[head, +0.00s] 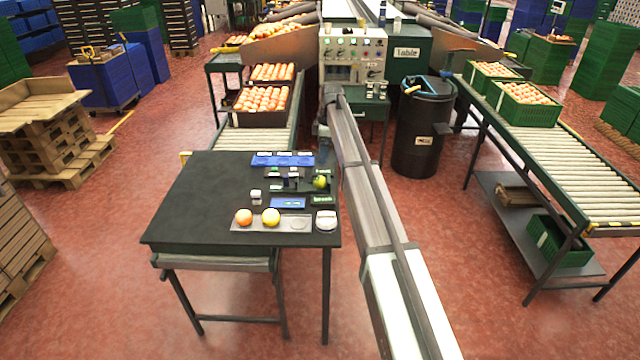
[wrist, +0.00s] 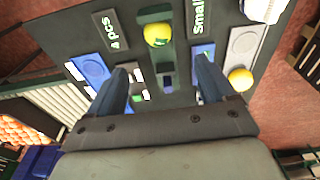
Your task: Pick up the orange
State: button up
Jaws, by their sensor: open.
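An orange (head: 244,217) sits at the left end of a grey tray (head: 258,227) along the front of the black table. The orange cannot be made out in the wrist view.
A round white item (head: 326,220) stands at the tray's right end. A blue tray (head: 283,159) lies at the table's back, and a blue plate (head: 288,203) and small blocks lie mid-table. The table's left half (head: 200,195) is clear. A black bin (head: 420,130) stands at right.

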send_over(321, 177)
jog(key=f, duration=0.7)
jog(key=shift+s+a+f, duration=0.1)
jog(key=shift+s+f, duration=0.1)
jog(key=shift+w+f, duration=0.15)
jog(key=shift+f, duration=2.55)
jog(key=shift+c, duration=0.2)
jog(key=c, duration=1.1)
jog(key=shift+r, duration=0.1)
